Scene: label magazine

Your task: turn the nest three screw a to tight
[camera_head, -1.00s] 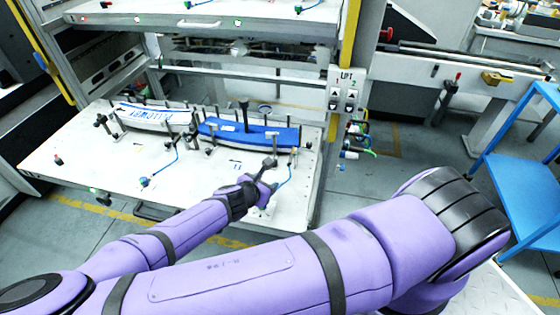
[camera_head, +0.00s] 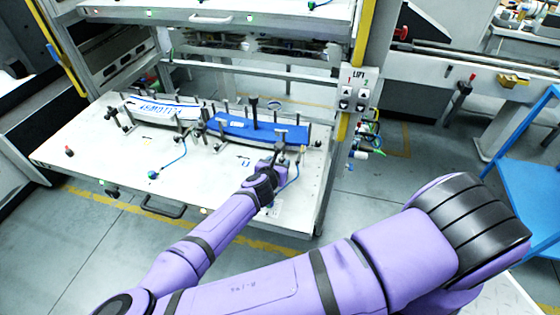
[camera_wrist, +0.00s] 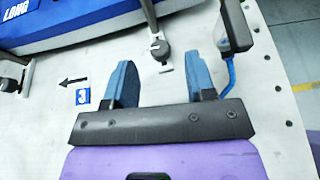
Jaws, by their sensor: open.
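The number three nest label (camera_wrist: 83,96) with an arrow lies on the white tray (camera_wrist: 60,130). A blue block with "LONG" on it (camera_wrist: 70,22) lies at the top left of the wrist view; it is the blue piece (camera_head: 235,128) in the head view. A grey post with a small screw head (camera_wrist: 160,48) stands in front of the block. My gripper (camera_wrist: 162,82) is open, its two blue-lined fingers apart with bare tray between them. The post is just beyond the fingertips, roughly centred. No letter shows on this screw. In the head view my gripper (camera_head: 283,158) is at the tray's right front.
A black bracket (camera_wrist: 234,25) with a blue cable (camera_wrist: 228,72) stands close to the right finger. A white lettered piece (camera_head: 160,108) sits left of the blue one. Several posts line both pieces. A lift control panel (camera_head: 355,90) is at the right.

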